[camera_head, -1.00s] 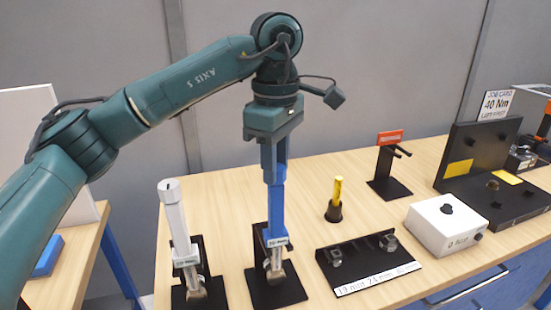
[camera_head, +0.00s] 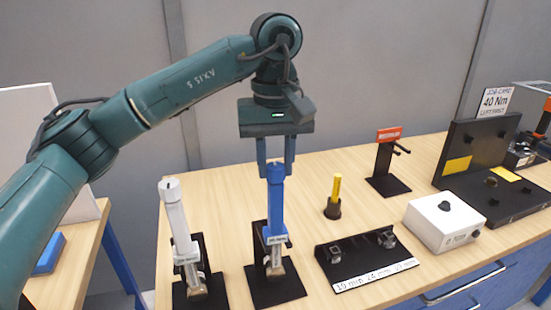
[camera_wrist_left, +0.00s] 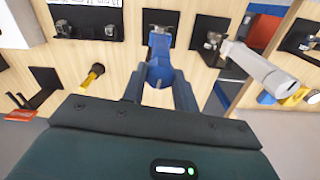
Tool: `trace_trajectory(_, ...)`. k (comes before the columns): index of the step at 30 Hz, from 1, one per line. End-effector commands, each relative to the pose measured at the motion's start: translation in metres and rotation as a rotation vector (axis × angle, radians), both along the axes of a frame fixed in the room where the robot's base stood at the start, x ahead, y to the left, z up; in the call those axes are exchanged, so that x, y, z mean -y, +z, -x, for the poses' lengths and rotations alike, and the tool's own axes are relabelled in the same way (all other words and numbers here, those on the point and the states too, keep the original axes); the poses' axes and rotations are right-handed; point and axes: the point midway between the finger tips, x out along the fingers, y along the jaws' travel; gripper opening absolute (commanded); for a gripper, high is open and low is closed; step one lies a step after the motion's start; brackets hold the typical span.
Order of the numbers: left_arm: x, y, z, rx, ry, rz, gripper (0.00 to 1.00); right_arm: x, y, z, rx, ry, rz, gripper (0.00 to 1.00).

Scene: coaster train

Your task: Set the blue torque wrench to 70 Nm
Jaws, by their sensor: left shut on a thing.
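The blue torque wrench (camera_head: 276,212) stands upright, handle up, in a black stand (camera_head: 270,291) at the front of the bench. My left gripper (camera_head: 276,170) is above it, pointing down, with its two fingers at the top of the blue handle and shut on it. In the left wrist view the fingers (camera_wrist_left: 160,92) sit on either side of the blue wrench (camera_wrist_left: 159,50). The scale on the wrench is too small to read. My right gripper is not in view.
A white-grey wrench (camera_head: 178,222) stands just left. Right are a yellow-handled tool (camera_head: 336,190), a socket rack (camera_head: 370,277), a white box with a knob (camera_head: 445,226) and a red-topped stand (camera_head: 389,137). A job card (camera_head: 496,102) reads 40 Nm.

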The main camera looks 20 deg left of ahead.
Motion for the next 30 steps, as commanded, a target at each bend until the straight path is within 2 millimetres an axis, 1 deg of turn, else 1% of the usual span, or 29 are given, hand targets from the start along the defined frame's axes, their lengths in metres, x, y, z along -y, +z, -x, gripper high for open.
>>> trace_trajectory(6,-0.0007,-0.0003,0.0,-0.001,-0.123,-0.002,0.06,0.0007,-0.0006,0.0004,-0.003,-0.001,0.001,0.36)
trace_trajectory(12,-0.0007,-0.0004,-0.0001,-0.001,-0.188,-0.002,0.06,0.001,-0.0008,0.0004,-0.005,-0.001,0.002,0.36)
trace_trajectory(29,-0.0007,-0.0005,0.0,-0.001,-0.213,-0.002,0.06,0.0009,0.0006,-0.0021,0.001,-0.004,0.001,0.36)
trace_trajectory(30,-0.0007,-0.0005,0.0,-0.001,-0.213,-0.002,0.31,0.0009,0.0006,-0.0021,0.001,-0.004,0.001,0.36)
